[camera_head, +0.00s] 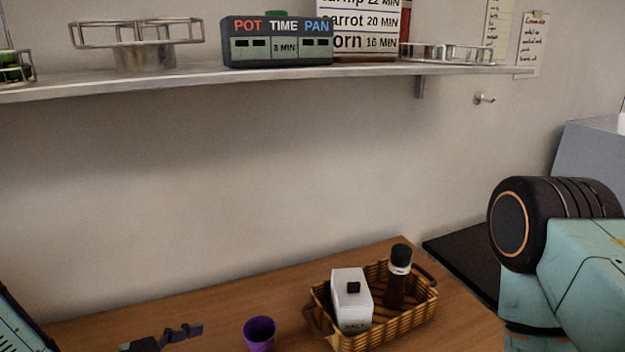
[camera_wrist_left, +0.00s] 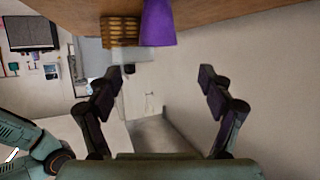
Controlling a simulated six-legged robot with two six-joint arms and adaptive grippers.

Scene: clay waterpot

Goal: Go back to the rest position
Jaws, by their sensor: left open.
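My left gripper (camera_head: 168,338) shows at the bottom left of the head view, only partly in frame. In the left wrist view (camera_wrist_left: 162,78) its two fingers are spread wide with nothing between them. A purple cup (camera_head: 259,335) stands upright on the wooden table (camera_head: 200,309), to the right of the left gripper and apart from it. The cup also shows in the left wrist view (camera_wrist_left: 158,25), at the top edge beyond the fingertips. My right arm is at the right of the head view, but its gripper is out of frame.
A wicker basket (camera_head: 407,324) holds a white box (camera_head: 351,304) and a dark bottle (camera_head: 396,288) right of the cup. A wall shelf (camera_head: 160,80) above carries a timer (camera_head: 277,44), signs and metal racks. The table's back left is clear.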

